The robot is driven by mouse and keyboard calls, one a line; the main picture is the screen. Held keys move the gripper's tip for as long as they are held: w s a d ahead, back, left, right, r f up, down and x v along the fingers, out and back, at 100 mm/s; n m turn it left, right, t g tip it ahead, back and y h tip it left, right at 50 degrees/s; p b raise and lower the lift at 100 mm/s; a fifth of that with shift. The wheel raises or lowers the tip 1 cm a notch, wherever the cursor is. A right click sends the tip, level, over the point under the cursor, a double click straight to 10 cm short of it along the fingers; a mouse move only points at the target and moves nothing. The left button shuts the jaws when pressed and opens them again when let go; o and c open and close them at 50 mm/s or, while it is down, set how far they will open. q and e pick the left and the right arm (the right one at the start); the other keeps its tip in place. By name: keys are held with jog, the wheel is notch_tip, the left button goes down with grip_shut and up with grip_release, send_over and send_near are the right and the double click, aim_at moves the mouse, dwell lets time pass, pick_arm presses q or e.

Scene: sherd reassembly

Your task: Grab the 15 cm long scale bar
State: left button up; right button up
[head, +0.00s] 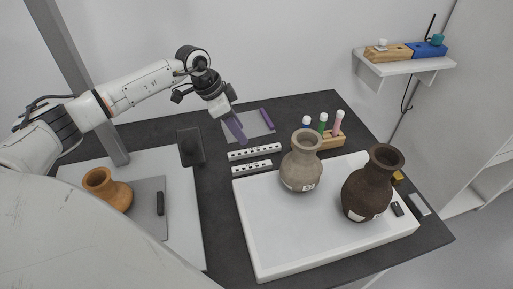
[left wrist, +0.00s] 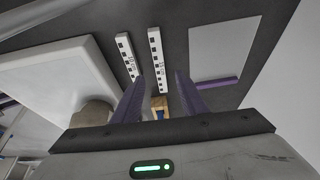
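Two white scale bars with black marks lie side by side on the dark table. The longer scale bar (head: 254,152) is the farther one in the head view, and the shorter scale bar (head: 252,167) lies just in front of it. In the left wrist view the longer bar (left wrist: 158,58) lies between the lines of the fingers, with the shorter bar (left wrist: 127,55) to its left. My left gripper (head: 240,138) has purple fingers and hovers above and behind the longer bar. In the left wrist view the gripper (left wrist: 161,78) is open, with nothing between its fingers. My right gripper is not in view.
A white padded board (head: 258,255) carries a grey-brown jug (head: 302,165) and a dark jug (head: 367,190), close right of the bars. A wooden rack (head: 330,141) holds capped tubes behind. A grey sheet (head: 256,126) with a purple strip (head: 267,118) lies behind the bars.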

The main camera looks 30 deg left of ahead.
aim_at(255, 149)
pick_arm(q)
jog(key=x, duration=0.9)
jog(key=shift+w+d+r, duration=0.15)
jog(key=shift+w+d, duration=0.1)
jog(key=shift+d, duration=0.05)
grip_shut()
